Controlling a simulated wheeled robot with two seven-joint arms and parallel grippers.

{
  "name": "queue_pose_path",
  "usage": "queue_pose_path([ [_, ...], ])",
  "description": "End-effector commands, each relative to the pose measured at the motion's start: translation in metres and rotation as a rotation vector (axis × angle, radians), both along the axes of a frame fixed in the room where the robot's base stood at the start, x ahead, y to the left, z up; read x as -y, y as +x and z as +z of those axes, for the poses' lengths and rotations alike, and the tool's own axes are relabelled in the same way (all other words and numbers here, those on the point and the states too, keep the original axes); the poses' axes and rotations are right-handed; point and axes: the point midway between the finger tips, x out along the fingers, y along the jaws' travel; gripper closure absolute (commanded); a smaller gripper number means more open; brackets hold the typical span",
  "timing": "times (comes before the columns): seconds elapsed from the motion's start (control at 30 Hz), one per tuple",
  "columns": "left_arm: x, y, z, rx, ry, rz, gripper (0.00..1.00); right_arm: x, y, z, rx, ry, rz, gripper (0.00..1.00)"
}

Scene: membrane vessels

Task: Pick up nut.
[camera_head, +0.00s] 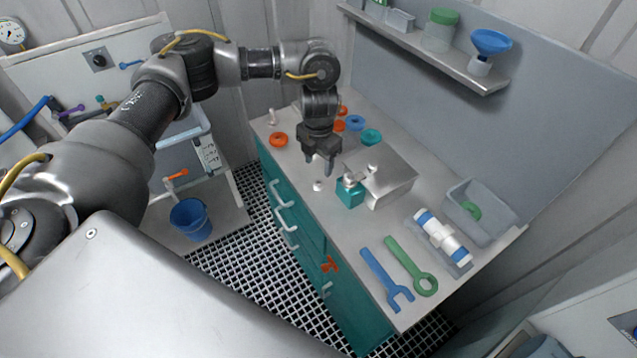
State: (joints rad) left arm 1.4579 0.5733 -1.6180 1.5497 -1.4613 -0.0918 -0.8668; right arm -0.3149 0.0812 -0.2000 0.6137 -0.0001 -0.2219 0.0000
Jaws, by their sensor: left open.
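My left gripper (319,165) hangs over the workbench from above, pointing down, with its fingers apart and nothing seen between them. A small white piece (318,185) stands on the bench just below and in front of the fingertips, apart from them; it is too small to tell if it is a nut. Ring-shaped pieces that may be nuts lie farther back: an orange ring (278,140) left of the gripper, and a blue ring (355,122) and a teal ring (372,137) behind it to the right, with smaller orange ones partly hidden by the wrist. My right gripper is not in view.
A blue wrench (385,280), a green wrench (411,266), a white-and-blue vessel (442,236) and a grey bin (483,228) fill the right end. A shelf (440,57) overhangs behind.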

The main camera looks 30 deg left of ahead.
Motion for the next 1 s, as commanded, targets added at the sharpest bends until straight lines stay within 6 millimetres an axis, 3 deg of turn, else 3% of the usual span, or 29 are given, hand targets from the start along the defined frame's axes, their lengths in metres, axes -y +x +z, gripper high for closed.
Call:
queue_pose_path([
  [0.17,0.001,0.000,-0.025,-0.001,-0.002,0.002,0.47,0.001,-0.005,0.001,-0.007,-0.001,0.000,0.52],
  [0.43,0.000,0.001,-0.033,-0.001,0.000,0.001,0.47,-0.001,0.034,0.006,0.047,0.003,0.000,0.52],
  [0.63,-0.004,0.000,-0.058,-0.004,0.002,0.003,0.47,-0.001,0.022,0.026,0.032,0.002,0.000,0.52],
  [0.8,-0.004,0.001,-0.079,-0.001,0.000,0.001,0.47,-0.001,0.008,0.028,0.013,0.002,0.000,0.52],
  [1.0,-0.004,0.002,-0.083,0.001,0.000,0.000,0.47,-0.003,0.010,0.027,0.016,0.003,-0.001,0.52],
])
